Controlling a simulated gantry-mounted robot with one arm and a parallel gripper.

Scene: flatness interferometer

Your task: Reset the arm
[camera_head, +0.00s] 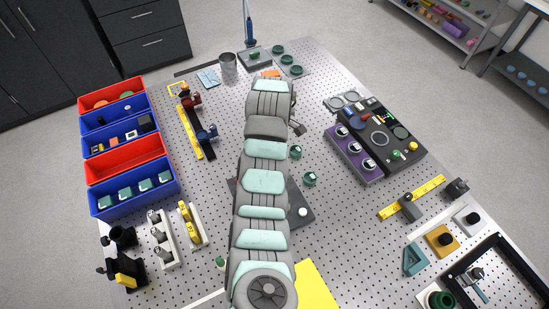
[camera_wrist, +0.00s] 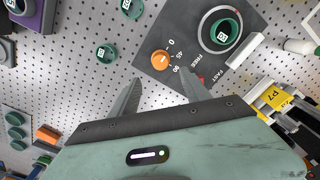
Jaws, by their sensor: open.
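My gripper (camera_wrist: 160,88) is open and empty in the wrist view, its two grey fingers apart. They reach over perforated tabletop and the near edge of a dark plate (camera_wrist: 185,25). The plate carries an orange knob (camera_wrist: 161,60) with the marks 0, 45 and 90, and a green-centred ring (camera_wrist: 222,30) to its right. In the camera_head view my arm runs up the middle of the table and hides the gripper's fingers. Part of the dark plate (camera_head: 298,208) shows beside the arm.
Red and blue bins (camera_head: 125,172) line the left edge. A yellow rail with clamps (camera_head: 190,125) stands left of my arm. A purple block (camera_head: 352,152) and a black console (camera_head: 385,135) stand right. Two green cups (camera_wrist: 132,8) (camera_wrist: 106,53) stand near the dark plate.

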